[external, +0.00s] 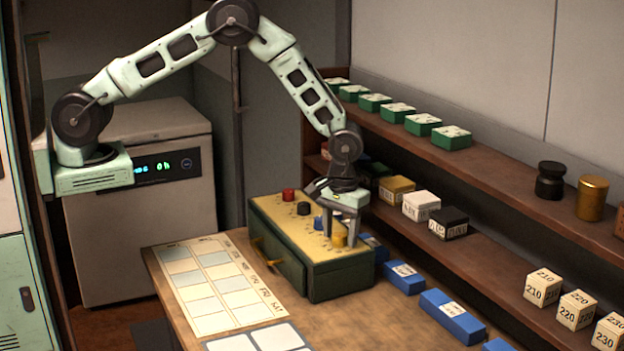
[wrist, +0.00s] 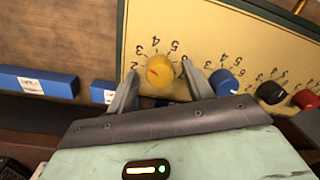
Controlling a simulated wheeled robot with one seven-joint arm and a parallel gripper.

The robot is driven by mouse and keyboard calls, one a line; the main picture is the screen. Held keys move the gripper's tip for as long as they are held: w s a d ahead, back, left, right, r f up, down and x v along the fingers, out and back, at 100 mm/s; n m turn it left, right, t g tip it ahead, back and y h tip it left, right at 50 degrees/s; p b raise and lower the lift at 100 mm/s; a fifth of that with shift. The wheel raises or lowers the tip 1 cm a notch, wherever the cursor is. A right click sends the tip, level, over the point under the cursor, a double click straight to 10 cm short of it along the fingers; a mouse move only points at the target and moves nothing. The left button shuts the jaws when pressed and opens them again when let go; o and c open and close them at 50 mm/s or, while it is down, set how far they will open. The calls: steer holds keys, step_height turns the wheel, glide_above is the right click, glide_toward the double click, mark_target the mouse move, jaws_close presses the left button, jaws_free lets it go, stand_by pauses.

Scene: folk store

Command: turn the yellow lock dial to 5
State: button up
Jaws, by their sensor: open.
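The yellow lock dial (wrist: 160,86) is a round knob on the sloping yellow top panel (wrist: 230,35) of a green box. In the external view the yellow dial (external: 339,240) is at the panel's near right end. A red mark shows on the dial, towards the left; I cannot tell exactly which number it points to. Numbers around it, from about 2 to 6, look upside down in the wrist view. My gripper (wrist: 160,75) is open, with one finger on each side of the dial. In the external view my gripper (external: 341,231) reaches down over it.
Blue (wrist: 226,82), black (wrist: 270,92) and red (wrist: 305,99) dials line the same panel. The green box (external: 340,281) has a drawer with a yellow handle. Blue boxes (external: 452,314) lie right of it, before the shelves. A chart sheet (external: 215,285) lies left.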

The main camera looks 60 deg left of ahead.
steer(key=shift+c, duration=0.2)
steer(key=c, duration=0.9)
steer(key=m+b, duration=0.2)
steer(key=m, duration=0.1)
steer(key=shift+m, duration=0.3)
steer(key=m+b, duration=0.2)
steer(key=m, duration=0.2)
steer(key=shift+m, duration=0.3)
steer(key=m+b, duration=0.1)
steer(key=m, duration=0.2)
steer(key=shift+t, duration=0.3)
steer(key=shift+s+r+m+b, duration=0.1)
steer(key=shift+m+b, duration=0.3)
steer(key=shift+m, duration=1.8)
